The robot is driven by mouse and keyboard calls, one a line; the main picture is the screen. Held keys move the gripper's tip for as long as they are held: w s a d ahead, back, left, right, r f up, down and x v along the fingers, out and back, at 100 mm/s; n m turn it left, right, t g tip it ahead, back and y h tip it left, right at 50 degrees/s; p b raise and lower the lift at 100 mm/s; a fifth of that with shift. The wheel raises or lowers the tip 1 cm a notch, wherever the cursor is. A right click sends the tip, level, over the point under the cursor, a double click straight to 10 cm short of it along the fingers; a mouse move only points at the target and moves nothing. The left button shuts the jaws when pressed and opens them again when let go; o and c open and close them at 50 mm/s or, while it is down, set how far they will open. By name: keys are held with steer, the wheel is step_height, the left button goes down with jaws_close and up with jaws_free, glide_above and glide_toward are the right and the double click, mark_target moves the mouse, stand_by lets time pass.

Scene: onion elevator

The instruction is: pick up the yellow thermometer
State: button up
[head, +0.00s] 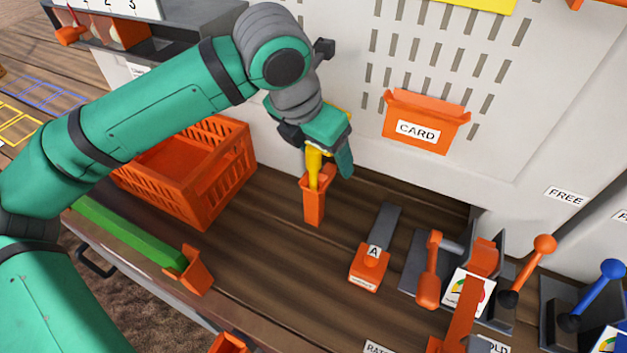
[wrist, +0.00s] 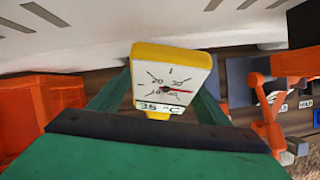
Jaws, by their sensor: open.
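The yellow thermometer (head: 314,166) stands upright in a narrow orange holder (head: 314,206) on the wooden bench in the head view. In the wrist view the thermometer (wrist: 170,80) shows its white dial with a red needle and a "35 °C" label. My gripper (head: 330,160) is at the thermometer's upper part, with a green finger to its right in the head view. In the wrist view the green fingers lie on both sides behind the dial, and the jaws are open. Contact between fingers and thermometer cannot be made out; the fingertips are partly hidden by the dial.
An orange crate (head: 190,172) stands left of the holder. An orange CARD box (head: 425,122) hangs on the white wall behind. A block marked A (head: 370,268) and levers (head: 430,270) are to the right. A green bar (head: 130,236) lies along the front edge.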

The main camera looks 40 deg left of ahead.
steer(key=shift+w+f, duration=0.4)
steer(key=shift+f, duration=0.15)
steer(key=shift+s+a, duration=0.15)
steer(key=shift+s, duration=0.05)
steer(key=shift+c, duration=1.2)
steer(key=c, duration=0.6)
steer(key=shift+w+d, duration=0.1)
steer(key=shift+d, duration=0.2)
steer(key=c, duration=0.4)
steer(key=shift+c, duration=0.2)
steer(key=shift+r, duration=0.1)
